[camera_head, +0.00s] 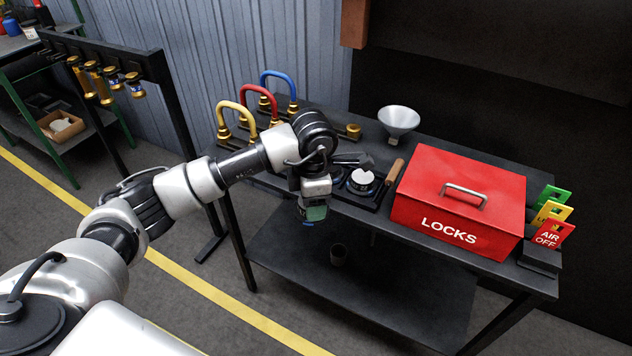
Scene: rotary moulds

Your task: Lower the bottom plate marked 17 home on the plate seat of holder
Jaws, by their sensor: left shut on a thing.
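My left gripper (312,207) reaches in at the middle, near the front edge of the bench. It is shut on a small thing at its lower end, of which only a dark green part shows. I take this to be the bottom plate, but no mark 17 can be read. To its right, a black holder with a pale round top (362,180) stands on the bench. The gripper looks apart from it; the height between them cannot be judged. A dark piece beside my wrist partly overlaps the area behind the holder. My right gripper is out of view.
A red LOCKS box (460,201) stands right of the holder, a wooden handle (395,172) between them. A pale funnel (398,119) is behind. Coloured shackles (278,85) stand at the bench's back left. Coloured tags (553,213) are at the far right.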

